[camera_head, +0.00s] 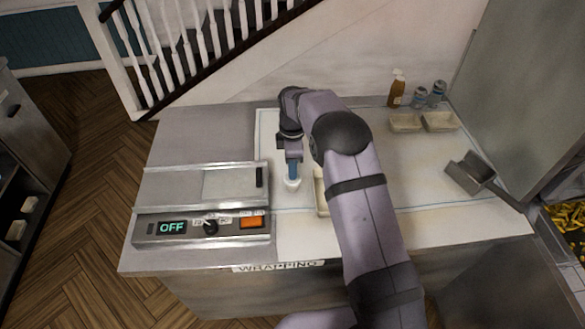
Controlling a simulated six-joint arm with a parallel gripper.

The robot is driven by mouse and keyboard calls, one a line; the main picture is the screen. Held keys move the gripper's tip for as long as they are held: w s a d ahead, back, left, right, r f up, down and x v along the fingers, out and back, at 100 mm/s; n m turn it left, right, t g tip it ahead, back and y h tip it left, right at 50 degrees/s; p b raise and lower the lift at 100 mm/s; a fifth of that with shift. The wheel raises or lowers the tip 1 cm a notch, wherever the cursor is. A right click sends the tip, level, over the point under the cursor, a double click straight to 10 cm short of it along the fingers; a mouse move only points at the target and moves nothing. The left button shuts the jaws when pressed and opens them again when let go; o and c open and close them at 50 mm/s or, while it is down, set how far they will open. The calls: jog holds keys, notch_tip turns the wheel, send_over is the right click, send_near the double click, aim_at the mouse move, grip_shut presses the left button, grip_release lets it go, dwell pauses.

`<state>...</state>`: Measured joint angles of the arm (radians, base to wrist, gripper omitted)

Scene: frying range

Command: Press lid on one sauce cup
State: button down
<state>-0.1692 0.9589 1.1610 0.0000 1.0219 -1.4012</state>
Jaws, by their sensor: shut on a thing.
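My gripper (292,171) points straight down near the middle of the counter, with its blue-tipped fingers close together. It is shut on a small white round piece (292,184) at its fingertips, low over the white board. The piece is too small to tell whether it is a lid, a sauce cup, or a lid on a cup. A pale tray (321,198) lies just right of the gripper, mostly hidden behind my arm.
A wrapping machine (200,205) showing OFF stands left of the gripper. Two pale trays (405,124) (440,122), an orange-brown bottle (396,90) and two small shakers (420,97) (437,93) stand at the back right. A metal scoop (470,172) lies at right.

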dwell(0.4)
jog(key=c, duration=1.3)
grip_release()
jog(key=shift+c, duration=0.2)
jog(key=shift+r, duration=0.2)
jog(key=shift+r+p, duration=2.45)
jog(key=shift+r, duration=0.85)
grip_shut()
jog(key=shift+f, duration=0.25)
